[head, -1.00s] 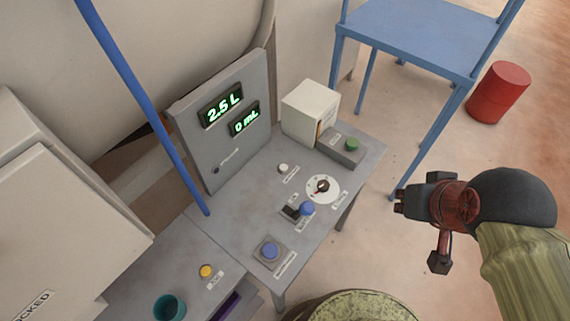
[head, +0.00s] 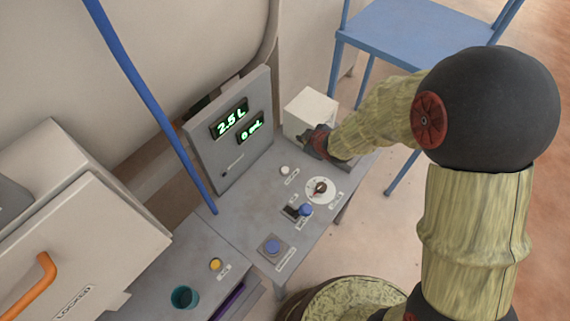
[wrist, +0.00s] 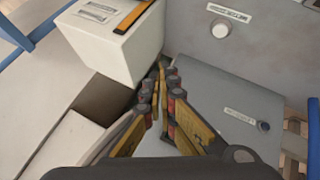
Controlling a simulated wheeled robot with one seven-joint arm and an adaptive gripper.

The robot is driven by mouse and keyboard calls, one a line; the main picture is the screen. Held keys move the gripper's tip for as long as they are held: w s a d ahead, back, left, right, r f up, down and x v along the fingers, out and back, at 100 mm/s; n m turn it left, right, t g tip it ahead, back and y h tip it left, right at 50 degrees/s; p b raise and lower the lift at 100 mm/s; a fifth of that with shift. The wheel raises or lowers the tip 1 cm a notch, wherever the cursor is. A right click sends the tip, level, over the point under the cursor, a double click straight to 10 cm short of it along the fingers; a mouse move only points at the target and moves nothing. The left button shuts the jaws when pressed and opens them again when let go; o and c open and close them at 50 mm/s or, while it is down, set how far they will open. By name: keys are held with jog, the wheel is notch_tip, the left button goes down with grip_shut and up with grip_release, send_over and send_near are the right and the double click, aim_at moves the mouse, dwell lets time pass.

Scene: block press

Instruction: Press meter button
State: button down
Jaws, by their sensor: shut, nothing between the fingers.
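A small white round button (head: 284,170) with a label (head: 291,178) sits on the grey table, in front of the display panel (head: 205,150). A white button (wrist: 221,28) beside a label also shows at the upper right of the wrist view; the label is too small to read surely. The panel's screens read 2.5 L (head: 231,119) and 0 mL (head: 251,128). My gripper (head: 308,137) is by the white box (head: 308,106), behind and right of the white button and apart from it. In the wrist view my gripper (wrist: 160,72) is shut and empty, its fingertips close to the box.
A dial (head: 320,190), a blue knob (head: 305,210) and a blue button (head: 272,246) stand along the table. A yellow button (head: 215,264) and teal cup (head: 184,297) are front left. A blue pole (head: 150,100) rises at left. My arm covers the green button's place.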

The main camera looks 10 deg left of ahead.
jog(key=s+a+f+n+y+p, duration=0.1)
jog(key=s+a+f+n+y, duration=0.1)
jog(key=a+f, duration=0.4)
jog(key=shift+a+n+g, duration=0.3)
jog(key=shift+a+n, duration=0.15)
jog(key=shift+n, duration=0.05)
jog(key=shift+f, duration=0.2)
jog(key=b, duration=0.5)
send_over(284, 171)
notch_tip(284, 171, down, 8)
jog(key=shift+w+a+r, duration=0.1)
jog(key=shift+r, duration=0.1)
jog(key=shift+f, duration=0.45)
jog(key=shift+f+b, duration=0.1)
jog(key=shift+b, duration=0.2)
jog(key=shift+f+b, duration=0.3)
jog(key=shift+b, duration=0.1)
